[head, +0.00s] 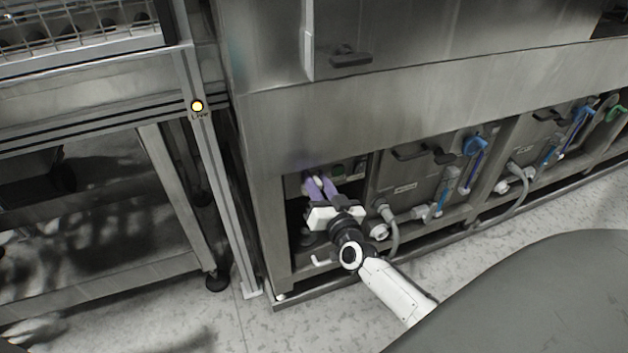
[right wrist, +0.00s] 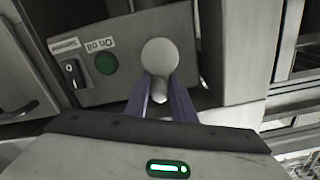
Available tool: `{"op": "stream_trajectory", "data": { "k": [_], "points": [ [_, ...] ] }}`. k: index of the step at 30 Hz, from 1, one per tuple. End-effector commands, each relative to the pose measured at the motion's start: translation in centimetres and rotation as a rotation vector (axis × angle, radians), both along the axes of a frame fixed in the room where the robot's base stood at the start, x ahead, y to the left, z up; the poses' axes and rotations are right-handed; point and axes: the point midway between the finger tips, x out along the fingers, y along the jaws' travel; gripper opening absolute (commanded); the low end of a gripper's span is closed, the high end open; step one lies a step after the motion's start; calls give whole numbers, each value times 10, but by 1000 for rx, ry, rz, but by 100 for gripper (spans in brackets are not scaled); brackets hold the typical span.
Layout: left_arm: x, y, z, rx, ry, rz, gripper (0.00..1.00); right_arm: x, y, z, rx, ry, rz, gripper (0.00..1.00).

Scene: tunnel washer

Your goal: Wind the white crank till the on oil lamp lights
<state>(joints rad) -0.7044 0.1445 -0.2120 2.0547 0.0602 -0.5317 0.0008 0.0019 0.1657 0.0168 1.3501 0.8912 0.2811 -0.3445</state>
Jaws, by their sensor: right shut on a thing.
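The white crank shows in the right wrist view as a pale round knob (right wrist: 160,55) with a short stem below it. My right gripper (head: 318,183) reaches into the open bay at the machine's lower left corner. Its purple fingers also show in the right wrist view (right wrist: 164,95), shut on the crank's stem. The oil lamp (right wrist: 106,63) is a round green lens left of the knob, under an "On oil" label. It looks dark green, with no clear glow. The rest of the crank is hidden behind the fingers. My left gripper is not in view.
A yellow lamp (head: 197,106) glows on the upright post. A hose (head: 392,232) and blue-handled valves (head: 474,146) lie right of the bay. The pale floor (head: 215,318) in front is partly clear.

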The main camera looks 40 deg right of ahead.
Motion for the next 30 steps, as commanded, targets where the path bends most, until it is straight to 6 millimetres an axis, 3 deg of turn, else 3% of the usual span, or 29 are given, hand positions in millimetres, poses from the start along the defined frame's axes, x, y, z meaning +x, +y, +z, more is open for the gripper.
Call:
{"op": "stream_trajectory", "data": {
  "k": [18,30],
  "points": [
    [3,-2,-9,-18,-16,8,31,-4,-13,-12,539,-125,8,1],
    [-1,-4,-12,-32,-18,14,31,-5,-17,-16,743,-175,9,1]
  ]
}}
